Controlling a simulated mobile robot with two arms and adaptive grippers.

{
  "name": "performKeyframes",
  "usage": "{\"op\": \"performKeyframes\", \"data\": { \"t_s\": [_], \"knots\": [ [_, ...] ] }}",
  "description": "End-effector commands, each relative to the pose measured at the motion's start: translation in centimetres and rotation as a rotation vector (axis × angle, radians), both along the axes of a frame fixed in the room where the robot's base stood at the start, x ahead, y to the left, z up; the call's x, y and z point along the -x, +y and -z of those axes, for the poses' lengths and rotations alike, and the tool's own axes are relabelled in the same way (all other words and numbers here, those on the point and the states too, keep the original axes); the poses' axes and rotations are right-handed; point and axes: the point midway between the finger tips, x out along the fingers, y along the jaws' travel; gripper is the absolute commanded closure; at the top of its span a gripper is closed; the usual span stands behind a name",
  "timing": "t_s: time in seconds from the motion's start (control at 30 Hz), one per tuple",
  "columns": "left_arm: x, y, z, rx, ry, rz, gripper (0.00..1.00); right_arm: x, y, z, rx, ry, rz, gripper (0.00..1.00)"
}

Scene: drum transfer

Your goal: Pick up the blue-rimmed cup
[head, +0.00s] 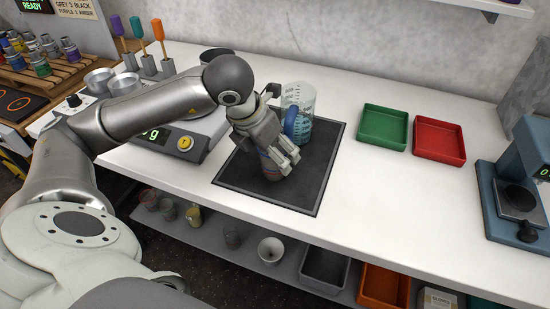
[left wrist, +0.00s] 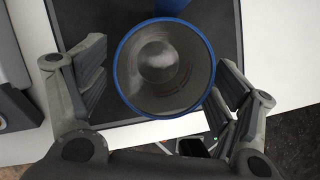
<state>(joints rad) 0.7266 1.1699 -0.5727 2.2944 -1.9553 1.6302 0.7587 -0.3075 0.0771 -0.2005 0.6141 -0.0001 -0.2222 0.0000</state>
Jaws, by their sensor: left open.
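The blue-rimmed cup (left wrist: 165,68) shows from above in the left wrist view, its round mouth between the two finger pairs of my left gripper (left wrist: 163,82). Its inside is grey and looks empty. A gap shows between the fingers and the rim on the left; on the right the fingers are very close to the rim, and I cannot tell if they touch. In the head view my left gripper (head: 282,160) points down over the dark mat and hides most of the cup (head: 268,167). My right gripper is in neither view.
The cup stands on a dark mat (head: 312,190). A scale (head: 185,143) is to the left. A green tray (head: 383,127) and a red tray (head: 438,140) are to the right.

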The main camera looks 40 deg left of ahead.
Motion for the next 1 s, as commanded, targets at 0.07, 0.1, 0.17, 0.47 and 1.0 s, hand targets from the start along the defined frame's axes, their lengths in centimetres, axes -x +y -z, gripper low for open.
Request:
{"op": "performKeyframes", "data": {
  "t_s": [0.07, 0.1, 0.17, 0.47, 1.0],
  "knots": [
    [-0.3, -0.3, 1.1, 0.001, 0.005, -0.001, 0.16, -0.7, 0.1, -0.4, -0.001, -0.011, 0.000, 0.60],
    [-0.6, -0.3, 1.6, 0.001, 0.002, -0.001, 0.16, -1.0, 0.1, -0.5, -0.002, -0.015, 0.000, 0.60],
    [-0.8, -0.3, 2.2, 0.001, 0.003, -0.001, 0.16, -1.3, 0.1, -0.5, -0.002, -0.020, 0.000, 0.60],
    [-1.0, -0.3, 2.7, 0.000, -0.002, 0.000, 0.16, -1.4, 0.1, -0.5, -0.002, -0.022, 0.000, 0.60],
    [-1.0, -0.3, 2.6, 0.000, -0.002, 0.000, 0.55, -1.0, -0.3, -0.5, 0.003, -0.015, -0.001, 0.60]
  ]
}}
